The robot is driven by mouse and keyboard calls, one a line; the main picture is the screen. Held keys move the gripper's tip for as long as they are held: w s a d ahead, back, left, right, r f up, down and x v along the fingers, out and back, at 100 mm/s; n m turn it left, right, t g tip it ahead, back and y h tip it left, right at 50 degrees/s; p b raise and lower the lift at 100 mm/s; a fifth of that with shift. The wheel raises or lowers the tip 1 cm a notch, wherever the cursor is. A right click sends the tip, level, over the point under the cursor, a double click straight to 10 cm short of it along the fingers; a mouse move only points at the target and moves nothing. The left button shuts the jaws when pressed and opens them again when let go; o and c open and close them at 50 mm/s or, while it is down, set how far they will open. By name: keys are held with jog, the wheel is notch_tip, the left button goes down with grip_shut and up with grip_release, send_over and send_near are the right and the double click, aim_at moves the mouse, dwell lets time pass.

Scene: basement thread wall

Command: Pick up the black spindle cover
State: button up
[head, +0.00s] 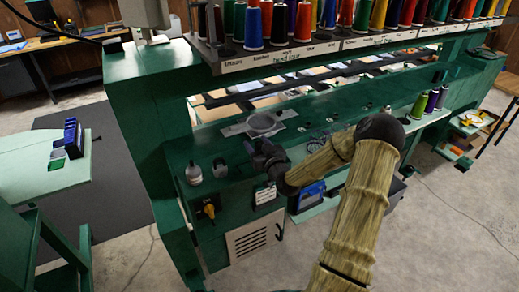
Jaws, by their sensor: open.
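A small black piece (220,167), which looks like the black spindle cover, sits on the green machine's ledge (235,188), just right of a small white bottle (193,173). It is too small to make out its shape fully. My gripper (250,147) is above the ledge, to the right of the black piece and apart from it. The gripper is open, and I see nothing held in it. Its fingers are dark and small in the view, and my arm hides part of the ledge to the right.
A round grey dish (265,123) lies on the ledge behind my gripper. Thread cones (300,22) line the rack above it. More cones (420,104) stand at the right. A green side table (40,165) is at left. Concrete floor is open in front.

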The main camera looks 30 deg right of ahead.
dwell(0.4)
jog(key=c, duration=1)
jog(key=shift+r, duration=0.1)
jog(key=shift+c, duration=0.2)
notch_tip(320, 180, up, 10)
jog(key=b, duration=0.2)
